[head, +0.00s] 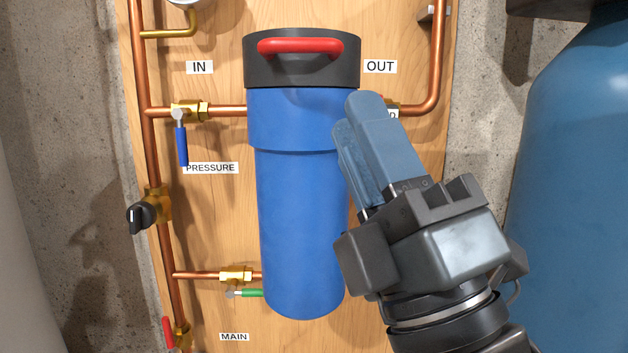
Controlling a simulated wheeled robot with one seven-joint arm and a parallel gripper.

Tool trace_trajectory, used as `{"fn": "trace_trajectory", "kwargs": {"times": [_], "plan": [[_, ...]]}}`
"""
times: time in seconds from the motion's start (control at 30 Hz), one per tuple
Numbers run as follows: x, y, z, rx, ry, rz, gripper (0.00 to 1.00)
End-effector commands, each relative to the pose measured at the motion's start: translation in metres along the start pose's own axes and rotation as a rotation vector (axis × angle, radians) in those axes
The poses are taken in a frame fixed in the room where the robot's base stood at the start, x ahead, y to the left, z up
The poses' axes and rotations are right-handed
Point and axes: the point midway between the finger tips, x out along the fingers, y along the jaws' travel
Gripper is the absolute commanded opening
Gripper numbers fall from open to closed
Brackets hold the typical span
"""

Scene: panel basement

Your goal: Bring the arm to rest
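My gripper (352,112) is in front of the wooden panel, over the right side of the blue filter housing. Its two blue-grey fingers point up and to the left, and one overlaps the other in this view. I cannot tell whether they are touching or a little apart. No object shows between them. My gripper covers part of the filter housing's right edge. I cannot tell whether it touches the housing.
The blue filter housing (300,210) has a black cap with a red handle (309,46). Copper pipes (150,130) carry a blue-lever valve (181,145), a black knob (141,216) and a green-lever valve (246,293). A large blue tank (585,170) stands right.

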Motion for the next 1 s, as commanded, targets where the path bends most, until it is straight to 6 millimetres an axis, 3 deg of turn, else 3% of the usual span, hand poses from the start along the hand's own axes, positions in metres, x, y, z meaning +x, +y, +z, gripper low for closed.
{"fn": "trace_trajectory", "kwargs": {"times": [0.37, 0.6, 0.8, 1.0], "plan": [[-0.112, -0.052, 0.023, 0.545, -0.306, -0.168, 0.23], [-0.204, -0.072, 0.023, 0.824, -0.508, -0.266, 0.23], [-0.287, -0.073, 0.018, 1.015, -0.682, -0.347, 0.23], [-0.370, -0.058, 0.013, 1.166, -0.860, -0.428, 0.23]]}}
